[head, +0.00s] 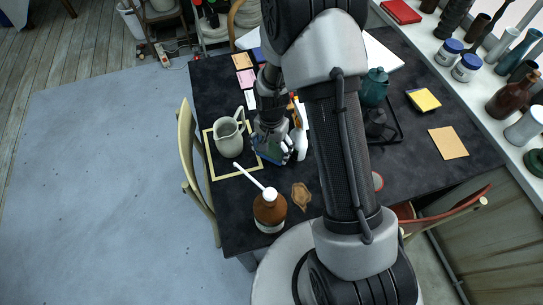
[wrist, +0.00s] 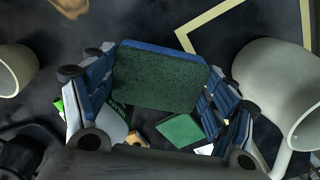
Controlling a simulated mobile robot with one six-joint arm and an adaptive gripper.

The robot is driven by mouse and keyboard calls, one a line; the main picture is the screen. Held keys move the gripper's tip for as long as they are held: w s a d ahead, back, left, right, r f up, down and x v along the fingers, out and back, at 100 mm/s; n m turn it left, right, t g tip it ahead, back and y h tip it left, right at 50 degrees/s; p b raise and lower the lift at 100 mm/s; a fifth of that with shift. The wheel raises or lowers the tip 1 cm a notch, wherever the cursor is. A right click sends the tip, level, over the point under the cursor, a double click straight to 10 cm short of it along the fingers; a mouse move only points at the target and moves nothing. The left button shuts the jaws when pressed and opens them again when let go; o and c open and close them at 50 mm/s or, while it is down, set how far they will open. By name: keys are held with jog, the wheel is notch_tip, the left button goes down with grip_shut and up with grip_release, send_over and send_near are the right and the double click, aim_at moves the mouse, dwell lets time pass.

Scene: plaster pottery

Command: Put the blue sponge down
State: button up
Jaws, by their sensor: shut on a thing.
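The blue sponge (wrist: 158,78), with a dark green scouring face, sits between the two fingers of my gripper (wrist: 162,92) in the wrist view. The fingers press on its left and right sides. In the head view my gripper (head: 272,147) is over the dark table, right of the grey jug, and mostly hides the sponge; a little blue shows under the fingers. I cannot tell whether the sponge touches the table.
The grey jug (head: 228,137) stands inside a yellow outline (head: 214,178) on the table (head: 236,225). A white object (head: 300,143) is close right of my gripper.

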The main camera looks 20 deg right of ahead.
aim_at(271, 155)
jog(key=shift+f+b, duration=0.65)
jog(key=shift+f, duration=1.4)
jog(key=shift+f, duration=0.2)
jog(key=o, duration=1.1)
jog(key=shift+r, duration=0.15)
